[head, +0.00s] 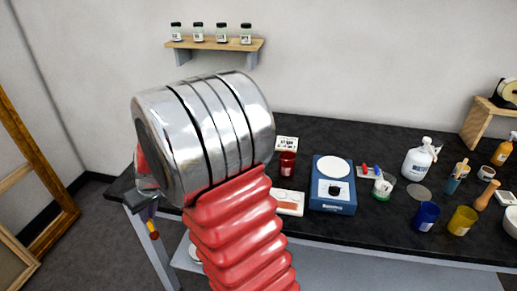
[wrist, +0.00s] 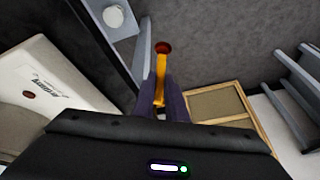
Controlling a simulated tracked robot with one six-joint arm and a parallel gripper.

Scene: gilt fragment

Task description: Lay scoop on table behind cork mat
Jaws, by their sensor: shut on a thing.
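My gripper (head: 148,213) hangs off the table's left front corner, partly hidden behind my arm. In the wrist view, my gripper (wrist: 160,103) is shut on a slim orange piece with a dark red end, which I take to be the scoop (wrist: 161,75). The scoop (head: 152,229) also shows below the gripper in the head view, clear of the table. The cork mat seems to be the flat round grey-brown disc (head: 419,191) on the right part of the black table (head: 385,238). The scoop's bowl is not clearly visible.
Wooden frames (head: 30,170) lean at the left.

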